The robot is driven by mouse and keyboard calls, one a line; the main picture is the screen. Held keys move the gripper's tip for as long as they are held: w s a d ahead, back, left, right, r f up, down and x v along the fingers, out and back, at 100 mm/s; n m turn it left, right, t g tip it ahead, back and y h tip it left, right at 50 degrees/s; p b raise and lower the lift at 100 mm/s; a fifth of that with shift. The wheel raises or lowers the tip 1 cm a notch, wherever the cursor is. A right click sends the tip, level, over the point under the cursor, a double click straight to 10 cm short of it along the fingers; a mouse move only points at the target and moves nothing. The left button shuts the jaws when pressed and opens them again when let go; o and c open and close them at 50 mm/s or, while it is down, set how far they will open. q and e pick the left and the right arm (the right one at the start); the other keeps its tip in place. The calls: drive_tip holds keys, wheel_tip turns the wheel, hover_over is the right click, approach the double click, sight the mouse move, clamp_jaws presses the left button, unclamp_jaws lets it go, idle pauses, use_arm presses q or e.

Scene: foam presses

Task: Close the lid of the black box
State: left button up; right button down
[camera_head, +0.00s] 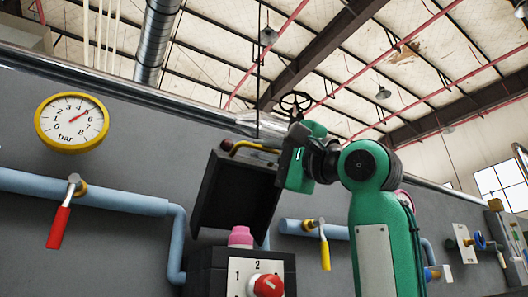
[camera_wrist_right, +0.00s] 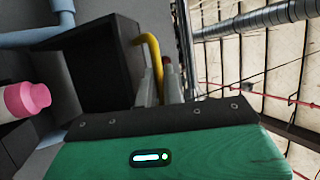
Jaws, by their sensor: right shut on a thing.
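The black box (camera_head: 208,262) stands low in the middle of the head view, with its front panel and red dial (camera_head: 267,285) showing. Its lid (camera_head: 232,200) is open and stands up above the box, tilted, with a yellow handle (camera_head: 255,146) along its top edge. The lid (camera_wrist_right: 100,62) and the yellow handle (camera_wrist_right: 151,52) also show in the right wrist view. My right gripper (camera_head: 284,150) is at the lid's top edge, shut on the handle; its fingers (camera_wrist_right: 161,85) are partly hidden by the gripper's body. My left gripper is out of view.
Blue pipes with a red-handled valve (camera_head: 59,227) and a yellow-handled valve (camera_head: 325,254) run along the grey wall on both sides. A yellow gauge (camera_head: 72,121) hangs upper left.

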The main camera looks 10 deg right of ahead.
drive_tip(key=c, duration=1.8)
unclamp_jaws()
drive_tip(key=shift+d, duration=0.1)
drive_tip(key=b+v, duration=0.6)
drive_tip(key=v, duration=0.8)
drive_tip(key=shift+r, duration=0.15)
drive_tip(key=shift+w, duration=0.15)
